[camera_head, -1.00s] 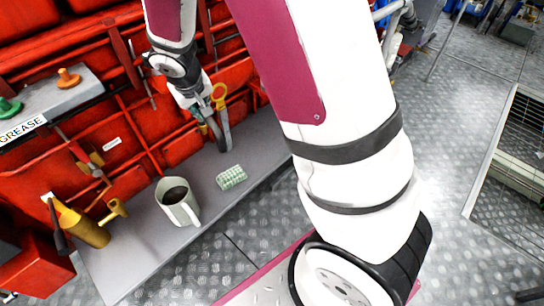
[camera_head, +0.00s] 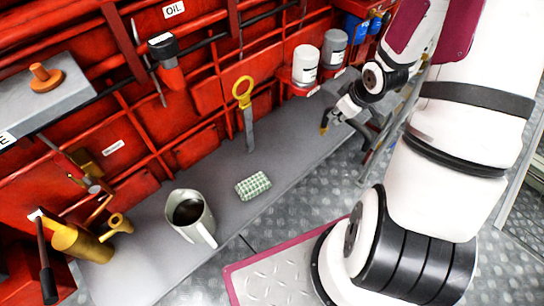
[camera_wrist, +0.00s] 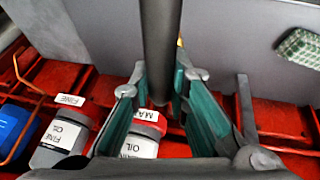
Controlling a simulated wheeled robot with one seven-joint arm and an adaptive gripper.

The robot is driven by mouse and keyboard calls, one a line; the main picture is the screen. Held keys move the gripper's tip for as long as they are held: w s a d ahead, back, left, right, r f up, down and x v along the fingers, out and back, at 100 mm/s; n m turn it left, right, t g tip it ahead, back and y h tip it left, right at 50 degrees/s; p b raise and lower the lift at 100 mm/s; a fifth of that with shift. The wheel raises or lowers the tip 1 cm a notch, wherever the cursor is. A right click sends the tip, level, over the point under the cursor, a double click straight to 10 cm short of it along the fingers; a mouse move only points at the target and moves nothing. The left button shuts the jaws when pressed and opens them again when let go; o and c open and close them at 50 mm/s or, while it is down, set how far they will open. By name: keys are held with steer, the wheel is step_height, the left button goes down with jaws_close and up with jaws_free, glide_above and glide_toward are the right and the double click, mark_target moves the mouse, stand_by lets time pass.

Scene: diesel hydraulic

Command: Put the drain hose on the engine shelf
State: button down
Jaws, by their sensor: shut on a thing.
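My gripper (camera_head: 345,107) is at the right end of the long grey shelf (camera_head: 225,160) along the red engine, close to its surface. In the wrist view my gripper (camera_wrist: 165,85) has its fingers on either side of a dark tube, which I take to be the drain hose (camera_wrist: 160,45). It runs up out of the picture. A small yellow tip (camera_head: 323,129) shows by the gripper in the head view. Whether the hose touches the shelf I cannot tell.
On the shelf are a jug (camera_head: 190,213) with dark liquid, a green-white sponge (camera_head: 253,185) and a brass can (camera_head: 85,243). A yellow-ringed dipstick (camera_head: 243,95) stands at the engine. White (camera_head: 305,65) and grey canisters (camera_head: 334,48) sit on a red ledge behind my gripper.

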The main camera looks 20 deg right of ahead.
steer(key=shift+w+d+f, duration=0.2)
steer(key=shift+d+f, duration=0.05)
steer(key=shift+d, duration=0.05)
steer(key=w+f+b, duration=0.1)
steer(key=w+f, duration=0.3)
steer(key=w, duration=0.3)
steer(key=w+d+f+b, duration=0.1)
steer(key=w+f, duration=0.2)
steer(key=w, duration=0.3)
steer(key=shift+w+d+f, duration=0.15)
steer(key=shift+w+f, duration=0.2)
steer(key=shift+f, duration=0.05)
steer(key=shift+f, duration=0.2)
steer(key=c, duration=1.6)
jaws_free()
steer(key=shift+o, duration=0.3)
steer(key=shift+r, duration=0.15)
